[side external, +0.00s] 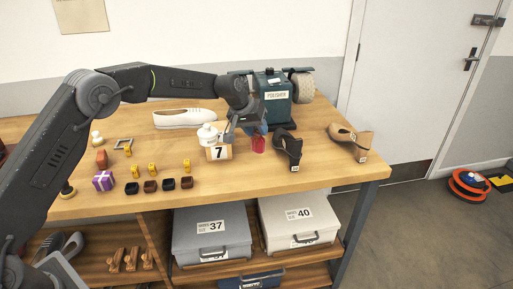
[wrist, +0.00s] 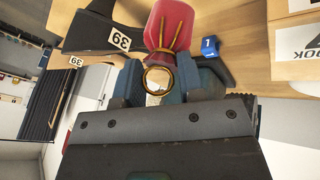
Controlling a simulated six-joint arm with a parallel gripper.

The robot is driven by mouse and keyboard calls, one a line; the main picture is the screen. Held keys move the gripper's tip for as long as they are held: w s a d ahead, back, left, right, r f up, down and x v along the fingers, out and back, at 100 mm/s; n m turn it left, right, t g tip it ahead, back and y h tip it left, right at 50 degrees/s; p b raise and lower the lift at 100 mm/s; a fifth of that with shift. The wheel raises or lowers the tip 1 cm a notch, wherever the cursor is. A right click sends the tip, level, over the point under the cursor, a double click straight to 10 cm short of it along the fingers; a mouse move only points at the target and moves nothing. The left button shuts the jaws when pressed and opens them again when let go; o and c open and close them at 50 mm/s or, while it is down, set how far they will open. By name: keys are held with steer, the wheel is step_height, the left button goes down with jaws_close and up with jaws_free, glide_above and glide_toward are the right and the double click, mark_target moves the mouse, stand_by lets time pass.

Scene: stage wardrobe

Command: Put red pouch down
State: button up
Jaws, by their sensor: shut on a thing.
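The red pouch (side external: 258,145) hangs below my gripper (side external: 250,128) at the tabletop (side external: 245,180), between a white pot and a black shoe. I cannot tell whether its base touches the wood. In the wrist view the pouch (wrist: 171,25) points away from me, its tied neck towards my gripper (wrist: 160,85). The fingers are shut on the neck, and a gold-rimmed ring, apparently the mouth of the pouch, shows between them.
The black shoe (side external: 288,150) stands close right of the pouch; a brown shoe (side external: 350,142) is farther right. The polisher (side external: 277,95) stands behind.

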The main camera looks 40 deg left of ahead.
mark_target(254, 140)
steer(key=shift+f, duration=2.7)
steer(key=o, duration=1.1)
steer(key=shift+f, duration=0.15)
